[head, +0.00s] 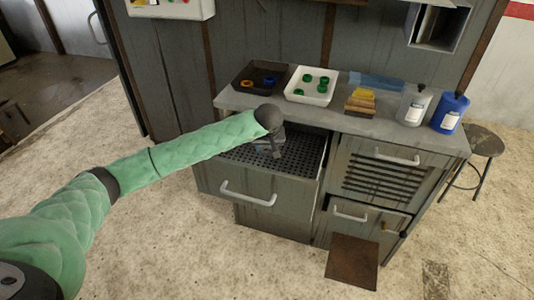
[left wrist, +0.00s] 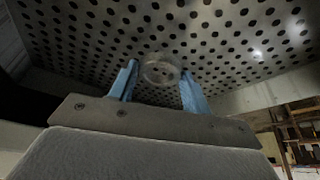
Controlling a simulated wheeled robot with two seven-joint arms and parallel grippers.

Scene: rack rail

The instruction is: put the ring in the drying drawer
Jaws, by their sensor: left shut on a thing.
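The drawer (head: 222,181) at the left of the grey cabinet is pulled open; its perforated floor (head: 305,157) also fills the upper left wrist view (left wrist: 225,45). My left gripper (head: 276,150) points down over the drawer's inside. In the left wrist view its two blue fingers (left wrist: 160,88) are shut on a pale, see-through-looking ring (left wrist: 161,70), which lies in front of the perforated floor. I cannot tell if the ring touches the floor. In the head view the ring is hidden by the gripper. My right gripper is not in view.
On the counter (head: 238,100) stand a black tray (head: 242,86) with orange and blue rings, a white tray (head: 307,99) with green rings, yellow blocks (head: 360,101), a white bottle (head: 412,105) and a blue bottle (head: 449,113). A brown flap (head: 352,262) juts out low at right.

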